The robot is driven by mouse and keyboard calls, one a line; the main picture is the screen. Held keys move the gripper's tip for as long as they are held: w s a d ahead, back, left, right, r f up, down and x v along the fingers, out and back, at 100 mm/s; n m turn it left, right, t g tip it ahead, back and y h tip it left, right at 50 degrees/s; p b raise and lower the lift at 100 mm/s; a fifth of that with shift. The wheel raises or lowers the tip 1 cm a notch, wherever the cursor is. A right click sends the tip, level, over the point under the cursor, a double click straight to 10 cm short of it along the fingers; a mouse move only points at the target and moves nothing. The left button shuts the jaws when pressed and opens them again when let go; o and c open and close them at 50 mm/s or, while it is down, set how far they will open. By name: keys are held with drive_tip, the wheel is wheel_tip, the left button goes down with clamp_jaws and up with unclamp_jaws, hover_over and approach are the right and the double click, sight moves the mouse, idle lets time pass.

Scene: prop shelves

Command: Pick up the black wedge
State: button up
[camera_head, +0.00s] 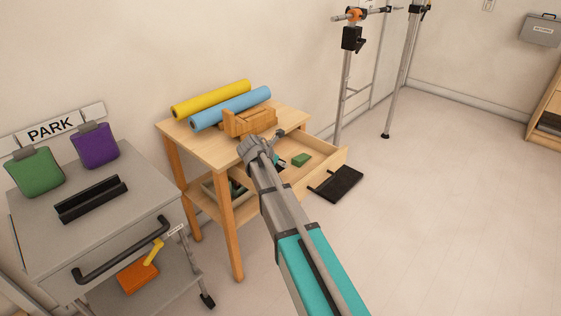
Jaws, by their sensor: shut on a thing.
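My gripper (279,161) is at the end of my arm, over the open drawer (325,160) of the wooden table. It is shut on a small dark thing, which I take to be the black wedge. The held thing is mostly hidden by the gripper and wrist, and its shape is too small to make out. A green block (301,160) lies in the drawer, just right of my gripper and apart from it.
The wooden table (205,147) bears a wooden holder (250,122), a yellow roll (210,99) and a blue roll (230,107). A flat black object (338,184) lies on the floor by the drawer. A grey cart (120,215) stands left. The floor at right is clear.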

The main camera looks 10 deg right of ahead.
drive_tip(key=s+a+r+p, duration=0.3)
drive_tip(key=s+r+p, duration=0.5)
drive_tip(key=s, duration=0.4)
drive_tip(key=shift+s+r, duration=0.35)
drive_tip(key=shift+r, duration=0.05)
drive_tip(key=shift+r, duration=0.1)
wheel_tip(320, 180, up, 11)
drive_tip(key=p, duration=1.1)
drive_tip(key=shift+r, duration=0.2)
